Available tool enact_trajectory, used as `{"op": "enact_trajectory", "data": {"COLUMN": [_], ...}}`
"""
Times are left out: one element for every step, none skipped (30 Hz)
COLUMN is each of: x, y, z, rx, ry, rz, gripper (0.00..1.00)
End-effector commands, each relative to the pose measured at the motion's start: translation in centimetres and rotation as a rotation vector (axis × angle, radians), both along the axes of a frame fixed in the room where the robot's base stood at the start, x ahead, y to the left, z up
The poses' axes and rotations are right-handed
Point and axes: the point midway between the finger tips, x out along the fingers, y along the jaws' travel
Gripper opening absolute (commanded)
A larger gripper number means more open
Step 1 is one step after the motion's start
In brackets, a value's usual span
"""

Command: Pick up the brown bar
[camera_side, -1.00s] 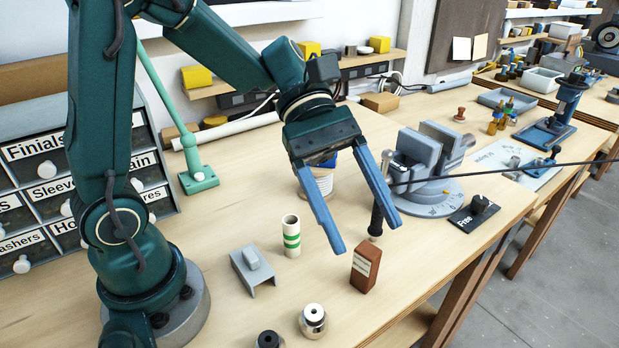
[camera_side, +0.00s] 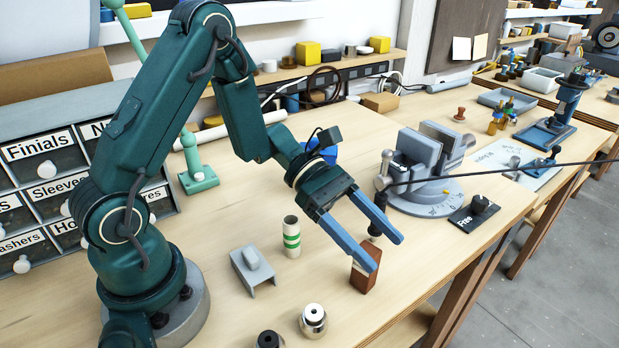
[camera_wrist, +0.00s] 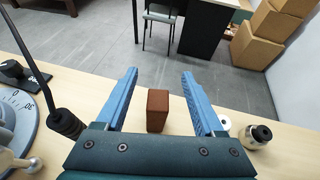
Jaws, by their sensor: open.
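The brown bar (camera_side: 362,279) stands upright on the wooden bench near its front edge in the side view. A finger of my gripper hides its upper part there. My gripper (camera_side: 388,254) is open and empty, with its blue fingers tilted down toward the bar. In the wrist view the bar (camera_wrist: 158,110) shows between the two open fingers of my gripper (camera_wrist: 158,85), a little nearer the left finger. I cannot tell whether a finger touches it.
A white-and-green tube (camera_side: 291,237), a grey bracket (camera_side: 252,268) and a metal cylinder (camera_side: 313,320) stand left of the bar. A grey vise (camera_side: 428,165) with a black-handled lever stands behind it. The bench's front edge (camera_side: 455,270) is close on the right.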

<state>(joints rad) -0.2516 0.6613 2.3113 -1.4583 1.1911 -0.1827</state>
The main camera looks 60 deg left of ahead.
Motion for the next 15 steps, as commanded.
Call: {"op": "enact_trajectory", "data": {"x": [-0.1, 0.0, 0.0, 0.0, 0.0, 0.0, 0.0, 0.0, 0.0, 0.0, 0.0, 0.0, 0.0, 0.0, 0.0], "y": [0.0, 0.0, 0.0, 0.0, 0.0, 0.0, 0.0, 0.0, 0.0, 0.0, 0.0, 0.0, 0.0, 0.0, 0.0], "z": [-0.6, -0.9, -1.2, -1.4, -1.6, -1.7, -1.8, -1.9, -2.1, -2.4, -2.6, -3.1, -3.5, -3.8, -4.4], "rx": [-0.001, -0.001, -0.001, 0.0, 0.0, 0.0, 0.0, 0.0, 0.0, 0.0, 0.0, -0.001, -0.002, -0.002, -0.002], "ry": [0.004, 0.004, 0.003, 0.002, 0.002, 0.0, -0.001, 0.0, 0.001, 0.001, 0.002, 0.003, 0.004, 0.004, 0.005], "rz": [0.0, 0.0, 0.0, 0.0, 0.0, -0.001, -0.001, -0.001, -0.001, -0.001, -0.001, 0.0, 0.0, 0.0, -0.001], "gripper": [0.7, 0.7, 0.7, 0.7, 0.7, 0.7, 0.7, 0.7, 0.7, 0.7, 0.7, 0.7, 0.7, 0.7, 0.7]}}
